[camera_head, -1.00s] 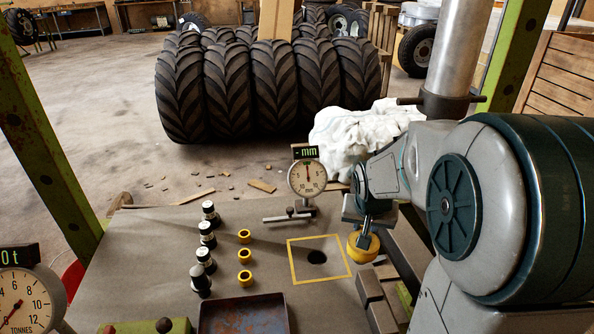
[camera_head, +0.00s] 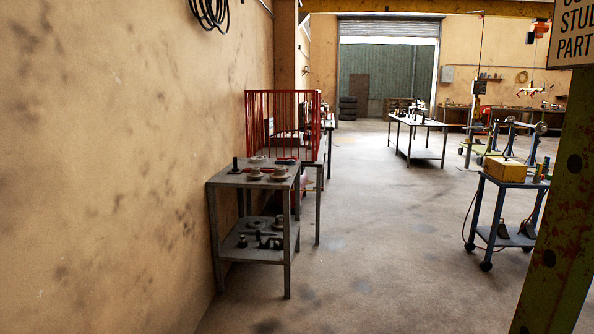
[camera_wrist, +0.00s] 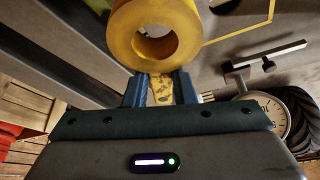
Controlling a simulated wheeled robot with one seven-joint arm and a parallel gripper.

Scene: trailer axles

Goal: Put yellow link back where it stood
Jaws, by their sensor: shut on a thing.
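The yellow link (camera_wrist: 150,14) is at the top middle of the wrist view, with a round eye facing the camera and a narrower shank below it. My gripper (camera_wrist: 160,88) has its blue jaws shut on the shank, one on each side. Part of a yellow painted outline (camera_wrist: 240,35) shows on the grey bench top beyond the link, at upper right. I cannot tell from this view how high the link is above the bench. The head view shows neither my gripper nor the link.
In the wrist view a dial gauge (camera_wrist: 268,112) and its stand bar (camera_wrist: 275,54) are close on the right. The head view shows a grey shelf table (camera_head: 250,180), a red cage (camera_head: 283,112), a blue trolley (camera_head: 505,200) and open floor between them.

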